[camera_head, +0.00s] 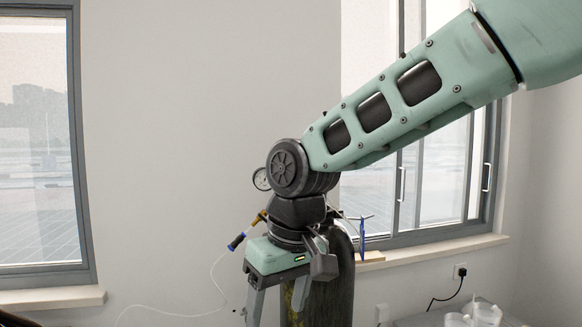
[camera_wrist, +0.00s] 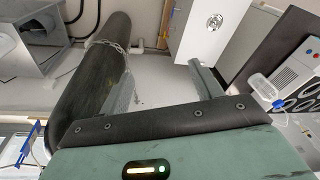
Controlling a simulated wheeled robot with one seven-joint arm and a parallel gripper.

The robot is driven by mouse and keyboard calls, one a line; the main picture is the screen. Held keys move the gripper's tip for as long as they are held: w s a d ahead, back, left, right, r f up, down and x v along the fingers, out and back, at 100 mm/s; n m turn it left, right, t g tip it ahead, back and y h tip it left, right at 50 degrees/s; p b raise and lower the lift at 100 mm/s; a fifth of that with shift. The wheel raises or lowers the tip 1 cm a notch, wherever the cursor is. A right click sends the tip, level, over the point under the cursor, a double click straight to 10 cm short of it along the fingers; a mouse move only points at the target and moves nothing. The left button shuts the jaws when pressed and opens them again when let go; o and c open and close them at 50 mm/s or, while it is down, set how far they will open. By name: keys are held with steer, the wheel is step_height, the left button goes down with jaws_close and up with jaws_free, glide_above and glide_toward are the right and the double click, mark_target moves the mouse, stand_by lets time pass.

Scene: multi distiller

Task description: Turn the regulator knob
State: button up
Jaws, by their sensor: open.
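A dark gas cylinder (camera_head: 340,285) stands upright behind my gripper in the head view. A round pressure gauge (camera_head: 262,179) shows beside my wrist joint. A brass fitting (camera_head: 258,217) with a blue and black connector (camera_head: 237,241) sticks out to the left below it. The regulator knob cannot be made out; my wrist covers much of the regulator. My gripper (camera_head: 276,312) points down in front of the cylinder, below the gauge. In the wrist view my gripper (camera_wrist: 160,68) is open and empty, with the cylinder (camera_wrist: 88,85) left of the fingers.
A thin white hose (camera_head: 205,292) hangs from the connector. Windows (camera_head: 38,140) and a sill (camera_head: 435,250) are behind. White containers (camera_head: 482,312) stand at the lower right. A chain (camera_wrist: 105,44) wraps the cylinder, and a white cabinet (camera_wrist: 210,30) shows in the wrist view.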

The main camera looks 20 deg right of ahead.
steer(key=w+d+r+m+t+h+p, duration=0.15)
steer(key=w+d+r+p, duration=0.35)
steer(key=w+r, duration=0.7)
steer(key=w+d+r+m+t+p, duration=0.1)
steer(key=w+d+r+m+p, duration=0.35)
steer(key=w+r, duration=0.75)
steer(key=shift+n, duration=0.6)
steer(key=p+x, duration=0.2)
steer(key=x, duration=0.2)
steer(key=p+x, duration=0.2)
steer(key=x, duration=0.3)
steer(key=d+p+x, duration=0.1)
steer(key=p+x, duration=0.1)
steer(key=x, duration=0.2)
steer(key=shift+s+f, duration=0.15)
steer(key=shift+f, duration=0.2)
